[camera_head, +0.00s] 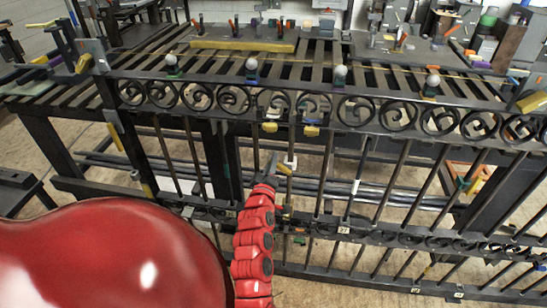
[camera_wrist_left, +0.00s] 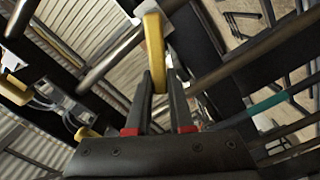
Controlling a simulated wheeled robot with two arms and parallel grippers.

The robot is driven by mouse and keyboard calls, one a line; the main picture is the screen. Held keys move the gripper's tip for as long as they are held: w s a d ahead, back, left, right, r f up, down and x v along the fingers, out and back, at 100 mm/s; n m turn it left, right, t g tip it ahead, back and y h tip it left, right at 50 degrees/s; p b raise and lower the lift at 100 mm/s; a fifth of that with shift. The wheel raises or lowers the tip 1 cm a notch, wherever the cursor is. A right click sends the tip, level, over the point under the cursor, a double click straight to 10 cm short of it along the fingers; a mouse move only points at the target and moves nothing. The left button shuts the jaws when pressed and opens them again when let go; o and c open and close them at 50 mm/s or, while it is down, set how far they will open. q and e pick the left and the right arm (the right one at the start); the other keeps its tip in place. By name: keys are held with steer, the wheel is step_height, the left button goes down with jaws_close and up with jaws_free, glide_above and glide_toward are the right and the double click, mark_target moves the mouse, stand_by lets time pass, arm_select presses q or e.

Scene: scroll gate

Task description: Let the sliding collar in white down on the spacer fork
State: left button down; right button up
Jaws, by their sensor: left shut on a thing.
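The white sliding collar (camera_head: 291,161) appears to sit around an upright bar of the dark scroll gate, below the scroll band. A yellow tab (camera_head: 283,169) shows just below it. My left gripper (camera_head: 271,168) is at this tab. In the left wrist view, the gripper's fingers (camera_wrist_left: 160,85) are shut on the yellow tab (camera_wrist_left: 154,45), with a white part (camera_wrist_left: 158,5) at its far end. I cannot tell which piece is the spacer fork, or whether the collar touches it. My right gripper is not in view.
The gate's scroll band (camera_head: 370,110) runs across, with a lower rail (camera_head: 400,238) below. Other yellow pieces (camera_head: 311,130) hang under the band near the gripper. Upright bars stand on both sides. A slatted bench (camera_head: 300,70) with tools lies behind.

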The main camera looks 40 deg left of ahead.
arm_select(q)
steer(key=shift+s+a+f+n+b, duration=0.2)
steer(key=shift+f+n+b, duration=0.4)
steer(key=shift+n+b, duration=0.4)
steer(key=shift+s+a+f+n+b, duration=0.15)
steer(key=shift+f+n+b, duration=0.5)
steer(key=shift+n, duration=0.65)
steer(key=shift+w, duration=0.1)
